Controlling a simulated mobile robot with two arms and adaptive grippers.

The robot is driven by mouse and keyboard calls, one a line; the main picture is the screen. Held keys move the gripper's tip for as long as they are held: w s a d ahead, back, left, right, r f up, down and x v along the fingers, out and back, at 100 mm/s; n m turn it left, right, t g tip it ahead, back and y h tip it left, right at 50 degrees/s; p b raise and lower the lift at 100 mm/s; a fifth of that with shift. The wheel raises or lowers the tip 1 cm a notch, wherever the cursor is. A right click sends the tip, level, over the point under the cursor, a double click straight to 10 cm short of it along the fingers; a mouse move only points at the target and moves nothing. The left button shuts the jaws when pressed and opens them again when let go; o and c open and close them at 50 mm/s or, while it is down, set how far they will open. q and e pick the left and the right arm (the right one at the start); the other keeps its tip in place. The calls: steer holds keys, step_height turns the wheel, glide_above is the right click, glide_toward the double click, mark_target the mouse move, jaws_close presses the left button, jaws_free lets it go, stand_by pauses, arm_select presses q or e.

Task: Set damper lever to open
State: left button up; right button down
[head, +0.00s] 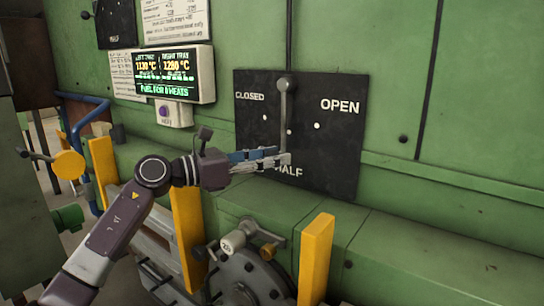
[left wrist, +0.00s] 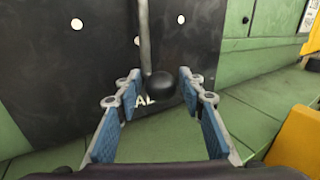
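The damper lever (head: 284,120) is a grey rod on a black plate (head: 338,150) marked CLOSED at left, OPEN at right and HALF at the bottom. It hangs nearly straight down from a pivot near the plate's top, towards HALF. In the left wrist view its dark ball knob (left wrist: 160,84) shows between the spread fingertips of my left gripper (left wrist: 158,92). The gripper is open, with gaps on both sides of the knob. In the head view my left gripper (head: 280,158) is at the lever's lower end and hides the knob. My right gripper is not in view.
A green ledge (head: 400,240) runs below the plate. Yellow posts (head: 316,258) and a round flanged part (head: 250,280) stand in front. A display (head: 170,76) and a box with a purple button (head: 165,113) are at upper left. The wall right of the plate is clear.

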arm_select(q)
jaws_close()
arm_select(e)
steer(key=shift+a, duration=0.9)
arm_select(q)
steer(key=shift+d, duration=0.1)
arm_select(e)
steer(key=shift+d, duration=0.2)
